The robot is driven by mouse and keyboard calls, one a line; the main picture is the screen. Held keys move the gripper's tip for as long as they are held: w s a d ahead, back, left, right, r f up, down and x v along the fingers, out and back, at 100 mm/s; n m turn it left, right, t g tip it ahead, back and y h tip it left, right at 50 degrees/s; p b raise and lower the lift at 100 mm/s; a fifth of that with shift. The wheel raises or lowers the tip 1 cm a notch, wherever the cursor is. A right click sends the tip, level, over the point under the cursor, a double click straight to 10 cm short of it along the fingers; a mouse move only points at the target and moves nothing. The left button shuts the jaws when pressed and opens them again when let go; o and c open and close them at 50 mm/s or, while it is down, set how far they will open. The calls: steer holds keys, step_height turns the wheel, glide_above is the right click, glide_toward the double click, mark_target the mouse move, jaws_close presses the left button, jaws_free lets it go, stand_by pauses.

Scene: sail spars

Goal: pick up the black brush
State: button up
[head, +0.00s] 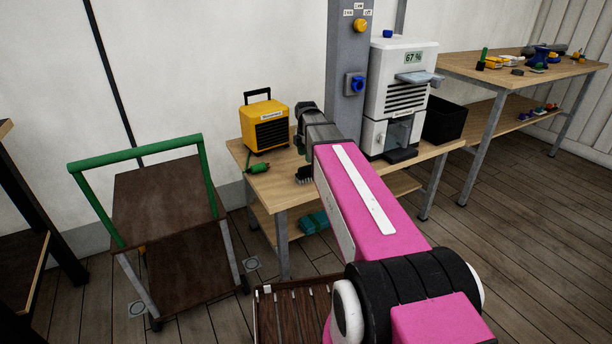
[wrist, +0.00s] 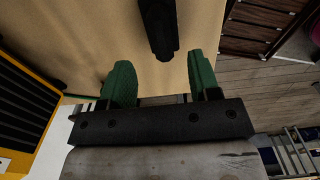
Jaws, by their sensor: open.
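The black brush (head: 304,175) lies on the near part of the wooden workbench, its bristles showing just below the end of my arm in the head view. In the wrist view a black, elongated part, which looks like the brush's handle (wrist: 160,28), comes down from the top edge. Its end is just ahead of the gap between my fingertips, roughly centred. My gripper (wrist: 160,75) has green finger pads spread apart, with nothing held between them. In the head view my arm hides the fingers and most of the brush.
A yellow heater (head: 265,126) stands left of my wrist, with a green plug (head: 258,168) before it. A white machine (head: 400,90) and grey column (head: 347,60) stand to the right. A green-handled cart (head: 165,200) is at left. A slatted crate (head: 290,310) sits on the floor.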

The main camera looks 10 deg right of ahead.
mark_target(306, 166)
steer(key=shift+s+a+f, duration=0.1)
steer(key=shift+f, duration=3.05)
jaws_close()
steer(key=shift+r, duration=0.1)
steer(key=shift+r, duration=0.4)
step_height(306, 166, up, 4)
steer(key=shift+f, duration=0.2)
steer(key=s+a+r, duration=0.6)
steer(key=a, duration=0.4)
steer(key=s+d+r+m, duration=0.2)
steer(key=d+m, duration=0.3)
steer(key=m, duration=0.5)
steer(key=s+d+r+m, duration=0.3)
steer(key=d+m, duration=0.2)
steer(key=m, duration=0.6)
steer(key=shift+r+m, duration=0.2)
steer(key=shift+m, duration=0.1)
